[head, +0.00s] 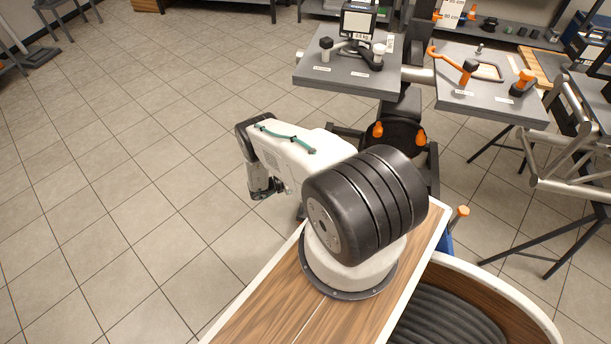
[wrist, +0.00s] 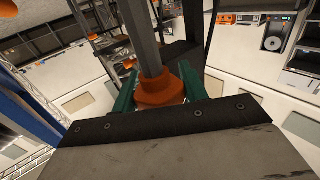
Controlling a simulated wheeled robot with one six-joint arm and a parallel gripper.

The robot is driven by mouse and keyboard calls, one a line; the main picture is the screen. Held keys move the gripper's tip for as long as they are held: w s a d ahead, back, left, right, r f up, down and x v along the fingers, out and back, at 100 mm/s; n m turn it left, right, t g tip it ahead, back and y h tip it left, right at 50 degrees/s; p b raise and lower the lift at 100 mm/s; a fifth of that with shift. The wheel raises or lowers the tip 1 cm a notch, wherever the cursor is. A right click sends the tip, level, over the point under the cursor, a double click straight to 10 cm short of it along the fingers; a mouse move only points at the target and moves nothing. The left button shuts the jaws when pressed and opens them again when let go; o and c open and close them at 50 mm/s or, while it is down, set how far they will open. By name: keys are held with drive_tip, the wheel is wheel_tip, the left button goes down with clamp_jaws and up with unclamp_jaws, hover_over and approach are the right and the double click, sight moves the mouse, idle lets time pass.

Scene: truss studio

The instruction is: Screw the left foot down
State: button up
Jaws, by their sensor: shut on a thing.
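In the wrist view my gripper (wrist: 159,88) has its green fingers shut on an orange foot (wrist: 160,92). The foot sits around the end of a dark grey post (wrist: 138,35), with one finger on either side. Its lower part is hidden behind the gripper's front edge.
A grey table plate (head: 330,74) carries a small scale-like device (head: 357,22) and knobs. A second grey plate (head: 478,97) to its right holds an orange-handled tool (head: 467,70). A metal truss (head: 570,160) stands at the right. Open tiled floor (head: 130,170) lies left.

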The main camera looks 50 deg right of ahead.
drive_tip(key=shift+s+a+m+g+y, duration=0.1)
drive_tip(key=shift+m+g+y, duration=0.65)
drive_tip(key=shift+g+y, duration=0.15)
drive_tip(key=shift+s+a+m+g+y, duration=0.1)
drive_tip(key=shift+m+g+y, duration=0.7)
drive_tip(key=shift+g, duration=0.2)
drive_tip(key=shift+y, duration=0.3)
drive_tip(key=o, duration=1)
